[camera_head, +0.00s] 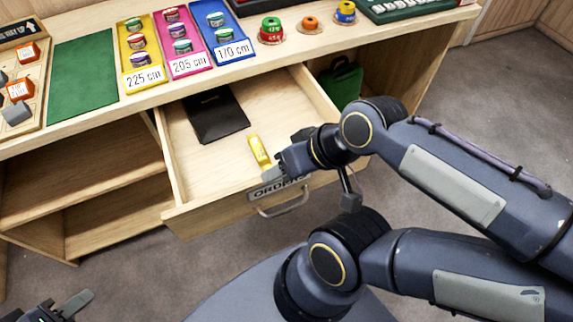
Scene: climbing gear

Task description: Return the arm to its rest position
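My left gripper (64,304) shows at the bottom left edge, over the floor. Its fingers look apart with nothing between them, and the rest of it is cut off by the frame. My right arm (455,185) comes in from the right and reaches to the open drawer. The end of my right arm (290,162) is at the drawer's front panel, partly hidden by its own wrist. A yellow object (259,151) is right beside it inside the drawer. I cannot tell whether the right fingers touch or hold it.
The wooden drawer (178,187), labelled ORDERS, is pulled out, with a black flat folder (215,116) inside. The counter above holds a green mat (83,75), yellow, pink and blue trays (228,55) and several tape rolls.

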